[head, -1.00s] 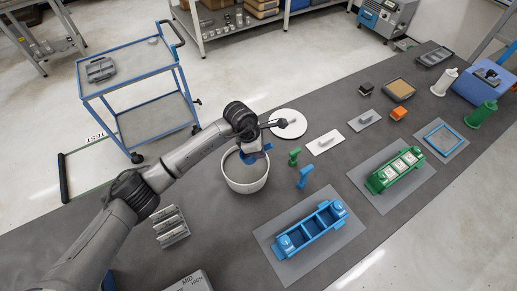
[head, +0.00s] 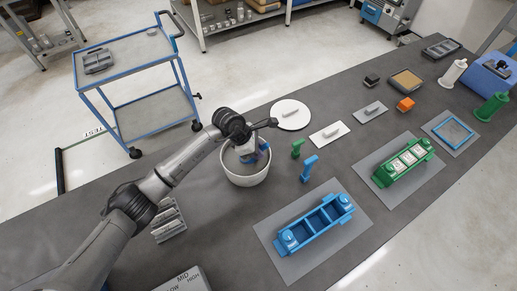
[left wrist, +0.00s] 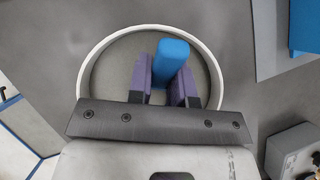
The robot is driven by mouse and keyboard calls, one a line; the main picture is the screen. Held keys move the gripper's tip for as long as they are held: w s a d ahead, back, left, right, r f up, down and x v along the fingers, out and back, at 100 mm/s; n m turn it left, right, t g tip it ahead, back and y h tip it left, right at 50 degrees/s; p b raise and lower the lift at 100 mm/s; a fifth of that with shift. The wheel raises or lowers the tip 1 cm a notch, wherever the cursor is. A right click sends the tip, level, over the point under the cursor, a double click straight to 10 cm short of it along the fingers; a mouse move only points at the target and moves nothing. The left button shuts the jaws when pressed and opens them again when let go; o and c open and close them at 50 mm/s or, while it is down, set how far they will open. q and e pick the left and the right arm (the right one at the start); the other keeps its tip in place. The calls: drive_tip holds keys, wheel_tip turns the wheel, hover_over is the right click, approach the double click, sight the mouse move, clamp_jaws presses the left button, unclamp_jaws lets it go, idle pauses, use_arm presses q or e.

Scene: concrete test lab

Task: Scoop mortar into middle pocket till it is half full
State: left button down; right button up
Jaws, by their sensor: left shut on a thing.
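My left gripper (head: 252,158) is over the white-rimmed mortar bucket (head: 246,181), partly hidden by its own arm. In the left wrist view, its purple-grey fingers (left wrist: 170,82) are shut on the blue handle of a scoop (left wrist: 172,62), above the bucket's grey inside. The scoop's bowl is hidden, so I cannot tell whether it holds mortar. The blue mould (head: 345,207) lies on a grey mat to the right of the bucket. Its pockets, the middle one included, look empty. My right gripper is not in view.
A green mould (head: 424,147) with white-filled pockets lies farther right. A green tool (head: 296,149) and a blue tool (head: 307,168) stand between bucket and blue mould. A grey ribbed block (head: 168,222) lies left of the bucket. A white disc (head: 290,114) lies behind.

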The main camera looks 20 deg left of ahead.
use_arm(q)
drive_tip(key=shift+a+f+b, duration=0.2)
drive_tip(key=shift+f+b, duration=0.1)
drive_tip(key=shift+f, duration=0.4)
drive_tip(key=shift+s+a, duration=0.2)
drive_tip(key=shift+a, duration=0.2)
drive_tip(key=shift+s+a+p, duration=0.2)
drive_tip(key=shift+a+p, duration=0.15)
drive_tip(key=shift+a, duration=0.35)
drive_tip(key=shift+s+a+p, duration=0.2)
drive_tip(key=shift+a+p, duration=0.15)
drive_tip(key=shift+a, duration=0.3)
drive_tip(key=shift+r+p, duration=0.3)
drive_tip(key=shift+r, duration=0.05)
drive_tip(key=shift+d+r+y+p, duration=0.2)
drive_tip(key=shift+y+p, duration=0.1)
drive_tip(key=shift+y, duration=0.2)
drive_tip(key=shift+w+d+r+y+p, duration=0.3)
drive_tip(key=shift+d+r+y+p, duration=0.1)
drive_tip(key=shift+y+p, duration=0.1)
drive_tip(key=shift+d+r+g+y+p, duration=0.15)
drive_tip(key=shift+r+g+y+p, duration=0.3)
drive_tip(key=shift+r+p, duration=0.3)
drive_tip(key=shift+w+d+r+g+y+p, duration=0.1)
drive_tip(key=shift+d+r+g+y+p, duration=0.1)
drive_tip(key=shift+r+y+p, duration=0.45)
drive_tip(key=shift+d+r+g+y+p, duration=0.1)
drive_tip(key=shift+d+r+y+p, duration=0.1)
drive_tip(key=shift+r+y+p, duration=0.35)
drive_tip(key=shift+r, duration=0.2)
